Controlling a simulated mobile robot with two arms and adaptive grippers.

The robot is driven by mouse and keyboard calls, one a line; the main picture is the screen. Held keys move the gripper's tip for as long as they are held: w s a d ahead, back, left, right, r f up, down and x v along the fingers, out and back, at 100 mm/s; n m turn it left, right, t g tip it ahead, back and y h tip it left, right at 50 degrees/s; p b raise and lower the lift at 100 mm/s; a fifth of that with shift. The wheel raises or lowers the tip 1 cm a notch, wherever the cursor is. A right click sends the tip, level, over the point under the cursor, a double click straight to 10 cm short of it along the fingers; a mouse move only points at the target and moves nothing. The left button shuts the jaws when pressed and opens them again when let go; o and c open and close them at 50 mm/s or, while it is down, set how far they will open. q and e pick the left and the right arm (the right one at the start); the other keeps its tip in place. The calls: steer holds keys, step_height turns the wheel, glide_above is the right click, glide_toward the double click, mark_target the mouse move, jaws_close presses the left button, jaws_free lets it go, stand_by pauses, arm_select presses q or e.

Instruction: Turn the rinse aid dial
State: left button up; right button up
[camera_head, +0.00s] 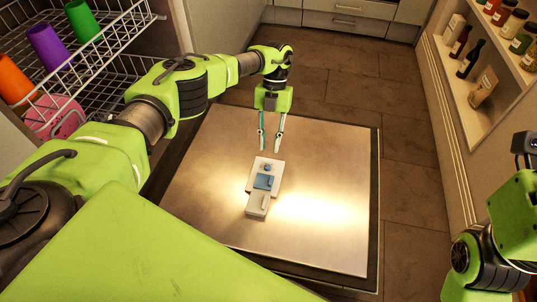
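The rinse aid dial (268,168) appears as a small round blue knob near the far end of a pale dispenser unit (253,187). A blue square part (264,182) sits just in front of it, with a pale protruding part nearest me. The unit is on the inner face of the lowered metal door (325,180). My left gripper (270,148) points down with its two fingers apart and nothing between them. Its tips appear just beyond the dial, apart from it; their exact height is unclear. My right arm is at the right edge, its fingers out of view.
Wire dishwasher racks (108,60) at upper left hold orange, purple and green cups and a pink item. A shelf (480,70) with bottles and jars stands at right. Brown tiled floor (410,150) lies clear between the door and shelf.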

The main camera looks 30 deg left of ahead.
arm_select(q)
steer(key=v, duration=0.6)
steer(key=shift+f, duration=0.1)
stand_by(0.3)
